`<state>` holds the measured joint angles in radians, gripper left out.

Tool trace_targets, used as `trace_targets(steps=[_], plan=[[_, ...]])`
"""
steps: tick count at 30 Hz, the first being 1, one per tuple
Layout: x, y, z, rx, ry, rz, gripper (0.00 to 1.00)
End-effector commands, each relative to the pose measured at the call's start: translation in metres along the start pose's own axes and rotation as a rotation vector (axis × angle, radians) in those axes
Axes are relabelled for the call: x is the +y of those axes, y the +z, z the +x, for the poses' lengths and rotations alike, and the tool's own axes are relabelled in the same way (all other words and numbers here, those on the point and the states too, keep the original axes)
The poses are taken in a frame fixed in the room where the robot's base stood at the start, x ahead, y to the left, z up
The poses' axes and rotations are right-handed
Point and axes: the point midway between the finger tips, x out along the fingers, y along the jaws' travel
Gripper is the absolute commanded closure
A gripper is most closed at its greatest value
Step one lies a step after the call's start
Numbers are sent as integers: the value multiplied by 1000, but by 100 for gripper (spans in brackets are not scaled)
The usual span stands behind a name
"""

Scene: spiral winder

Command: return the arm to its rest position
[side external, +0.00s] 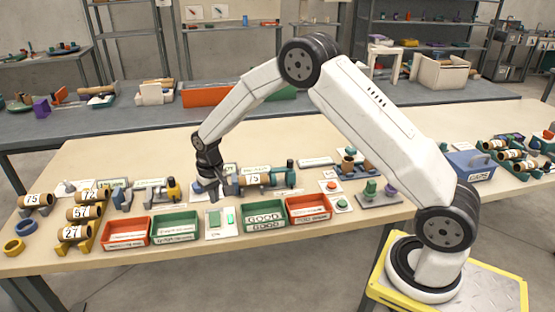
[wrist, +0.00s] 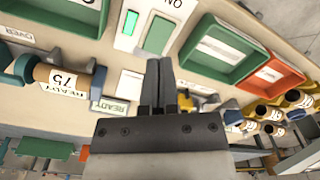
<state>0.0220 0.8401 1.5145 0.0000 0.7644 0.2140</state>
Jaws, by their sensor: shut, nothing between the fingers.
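My gripper (side external: 212,194) is above the table (side external: 120,150), left of the spiral winder, pointing down. In the wrist view my gripper (wrist: 160,62) shows its two dark fingers together, with nothing between them. A brown tube marked 75 (side external: 253,180) lies in the winder between blue-teal holders, just right of my gripper. The tube also shows in the wrist view (wrist: 68,78) at the left. I cannot tell from these views how high the fingertips are above the table.
Red (side external: 125,232) and green (side external: 175,227) bins, a white panel with green buttons (side external: 221,222), a GOOD bin (side external: 264,216) and another red bin (side external: 308,208) line the front. A blue box (side external: 468,165) stands at right.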

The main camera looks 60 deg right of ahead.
Motion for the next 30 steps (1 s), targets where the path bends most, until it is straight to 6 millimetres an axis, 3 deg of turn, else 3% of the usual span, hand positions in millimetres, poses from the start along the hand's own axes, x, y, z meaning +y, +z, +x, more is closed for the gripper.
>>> trace_targets(steps=[15,30], plan=[[16,97,-65,99,-17,-111,100],[40,211,-88,192,-25,-215,100]])
